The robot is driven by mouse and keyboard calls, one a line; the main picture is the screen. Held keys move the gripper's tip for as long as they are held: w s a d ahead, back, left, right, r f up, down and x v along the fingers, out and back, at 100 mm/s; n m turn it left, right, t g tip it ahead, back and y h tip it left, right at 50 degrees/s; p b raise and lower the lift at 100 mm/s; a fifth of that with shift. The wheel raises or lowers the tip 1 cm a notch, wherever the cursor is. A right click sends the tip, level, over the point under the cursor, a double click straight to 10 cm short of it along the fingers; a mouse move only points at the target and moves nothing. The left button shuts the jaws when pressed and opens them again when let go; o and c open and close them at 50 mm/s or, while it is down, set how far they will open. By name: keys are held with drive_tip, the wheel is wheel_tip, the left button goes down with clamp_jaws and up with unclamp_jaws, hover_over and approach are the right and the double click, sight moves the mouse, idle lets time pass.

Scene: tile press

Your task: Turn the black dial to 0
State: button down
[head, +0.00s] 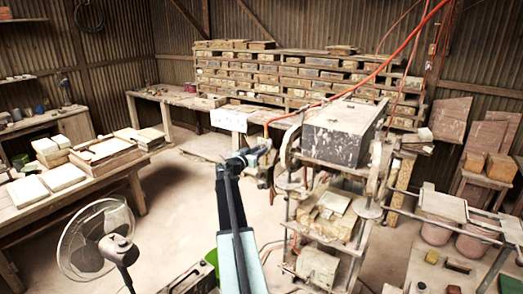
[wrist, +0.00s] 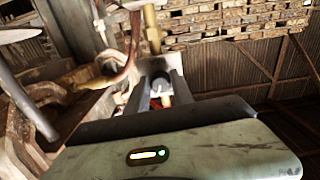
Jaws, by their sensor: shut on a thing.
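My gripper (head: 264,158) reaches out to the left side of the tile press (head: 338,130) in the head view. In the wrist view, its two grey fingers (wrist: 161,88) are closed on a small dark round thing, which I take as the black dial (wrist: 160,84). A bit of red and a pale yellowish piece show just below the dial, between the fingers. In the head view the dial is hidden by my gripper. The dial's pointer and any numbers, including 0, cannot be read in either view.
A red hose (head: 372,68) hangs across the press. A brass-coloured rod (wrist: 151,28) and worn metal press parts stand close to my gripper. A fan (head: 97,240) and a wooden table (head: 75,190) are at left. Stacked tiles (head: 300,75) line the back.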

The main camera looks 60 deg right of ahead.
drive_tip(key=n, duration=2.3)
drive_tip(key=shift+a+r, duration=0.2)
drive_tip(key=shift+a, duration=0.15)
drive_tip(key=shift+s+n, duration=0.1)
drive_tip(key=shift+n, duration=0.3)
drive_tip(key=c, duration=1.1)
unclamp_jaws()
drive_tip(key=shift+d, duration=0.1)
